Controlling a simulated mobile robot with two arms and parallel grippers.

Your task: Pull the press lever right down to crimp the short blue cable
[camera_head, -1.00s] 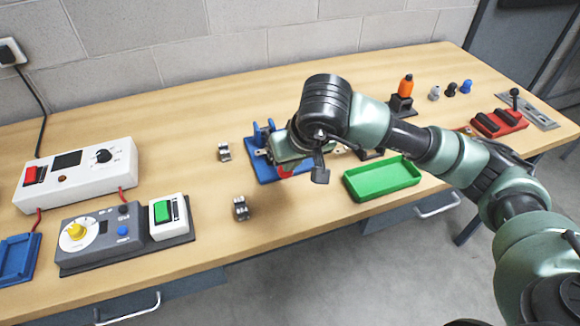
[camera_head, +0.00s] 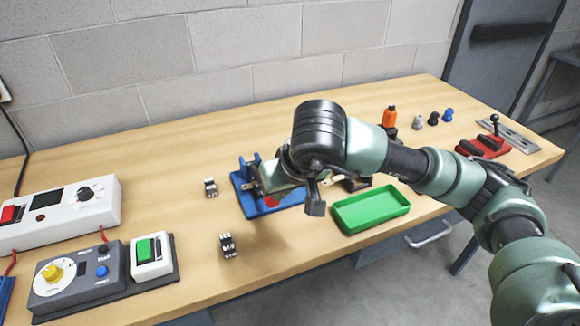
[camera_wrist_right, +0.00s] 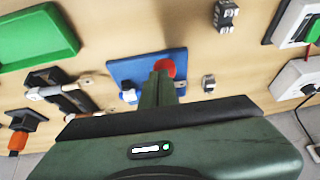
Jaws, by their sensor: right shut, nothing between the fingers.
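The press has a blue base (camera_head: 244,200) on the bench, largely covered by my right arm in the head view. The wrist view shows its blue plate (camera_wrist_right: 142,63) and the round red knob of the lever (camera_wrist_right: 166,67). My right gripper (camera_wrist_right: 160,78) is shut and empty, with its fingertips at or just beside the red knob. I cannot tell whether they touch it. The gripper also hides much of the press in the wrist view. I cannot make out the short blue cable. My left gripper is not in view.
A green tray (camera_head: 372,212) stands right of the press. Small metal blocks (camera_head: 211,188) and (camera_head: 228,245) lie to its left. A grey control box (camera_head: 75,275) and a white box (camera_head: 65,212) stand further left. A red lever fixture (camera_head: 484,147) is at the right.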

